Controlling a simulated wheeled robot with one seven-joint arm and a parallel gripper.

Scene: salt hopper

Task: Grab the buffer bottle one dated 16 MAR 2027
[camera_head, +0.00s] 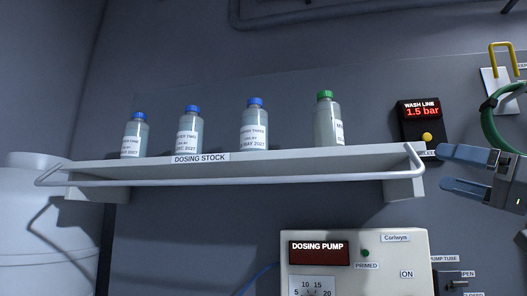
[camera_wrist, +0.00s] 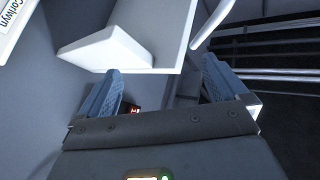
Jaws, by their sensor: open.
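Bottles with pale bodies and white labels stand upright on a white shelf (camera_head: 300,166) marked DOSING STOCK in the head view. The leftmost, blue-capped bottle (camera_head: 134,137) has a small label; I can make out 2027, but not the full date. A second blue-capped bottle (camera_head: 188,133) shows DEC, a third blue-capped bottle (camera_head: 254,127) shows MAY. A green-capped bottle (camera_head: 327,122) has its label turned right. My gripper (camera_head: 442,168) is open and empty, just right of the shelf's right end. In the wrist view, its fingers (camera_wrist: 162,66) stand apart with no bottle between them.
A white rail (camera_head: 240,181) runs along the shelf front. A dosing pump box (camera_head: 360,272) is below. A wash line display (camera_head: 419,110) and a green hose (camera_head: 492,125) are at the right. A large white tank (camera_head: 40,225) stands at the left.

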